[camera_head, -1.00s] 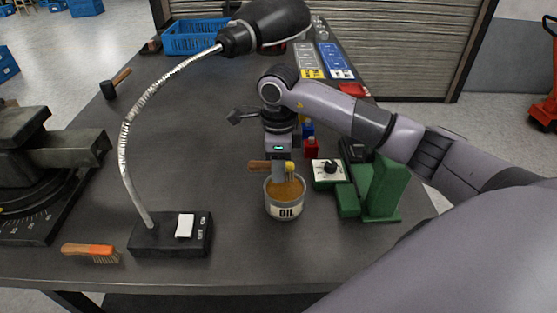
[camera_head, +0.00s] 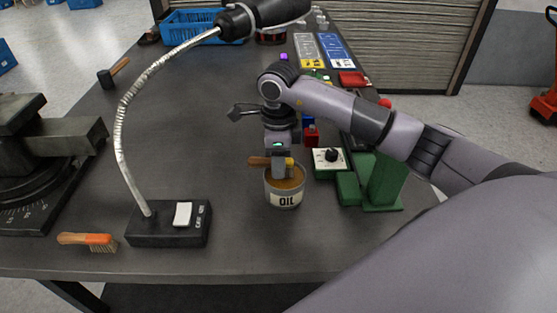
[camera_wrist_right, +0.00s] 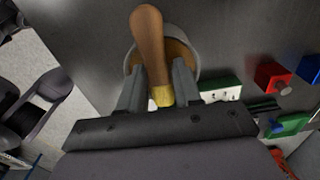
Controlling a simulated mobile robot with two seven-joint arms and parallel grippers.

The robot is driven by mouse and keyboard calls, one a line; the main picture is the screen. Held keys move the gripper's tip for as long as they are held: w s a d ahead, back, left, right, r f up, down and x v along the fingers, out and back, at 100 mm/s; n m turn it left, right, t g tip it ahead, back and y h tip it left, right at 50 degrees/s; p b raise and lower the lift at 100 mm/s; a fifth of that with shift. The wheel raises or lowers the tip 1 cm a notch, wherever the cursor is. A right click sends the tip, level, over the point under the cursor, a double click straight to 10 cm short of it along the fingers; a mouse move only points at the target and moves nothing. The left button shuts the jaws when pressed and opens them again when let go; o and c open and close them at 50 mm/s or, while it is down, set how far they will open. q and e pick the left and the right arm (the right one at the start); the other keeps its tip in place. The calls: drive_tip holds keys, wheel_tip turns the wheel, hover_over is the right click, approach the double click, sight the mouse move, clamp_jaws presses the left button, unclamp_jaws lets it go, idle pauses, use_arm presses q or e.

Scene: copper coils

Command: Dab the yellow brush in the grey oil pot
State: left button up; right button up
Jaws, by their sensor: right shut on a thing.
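My right gripper (camera_head: 279,164) is shut on the yellow brush (camera_head: 259,161), which has a brown wooden handle and a yellow part (camera_head: 289,163). The brush lies crosswise in the jaws, handle to the left in the head view. It also shows between the fingers in the right wrist view (camera_wrist_right: 148,42). The grey oil pot (camera_head: 285,200), labelled OIL and holding amber oil, stands upright on the table directly below. The gripper and brush are at the level of the pot's rim or just above it. The bristles are hidden, so contact with the oil cannot be told. My left gripper is not in view.
A lamp with a black base (camera_head: 168,225) and bent neck stands left of the pot. An orange brush (camera_head: 86,240) lies at the front left. A green device (camera_head: 382,185) and red block (camera_head: 311,135) are close on the right. The table front is clear.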

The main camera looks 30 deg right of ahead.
drive_tip(key=shift+f+b, duration=0.45)
drive_tip(key=shift+f, duration=0.1)
idle(1.4)
drive_tip(key=shift+r, duration=0.1)
drive_tip(key=shift+r+p, duration=2.3)
drive_tip(key=shift+r, duration=1.15)
drive_tip(key=shift+a, duration=0.1)
drive_tip(key=s+a+n, duration=0.3)
drive_tip(key=n, duration=0.9)
drive_tip(key=s+a+r+n, duration=0.1)
drive_tip(key=s+a+n, duration=0.3)
drive_tip(key=n, duration=0.8)
drive_tip(key=shift+r+n, duration=0.15)
drive_tip(key=shift+n, duration=0.25)
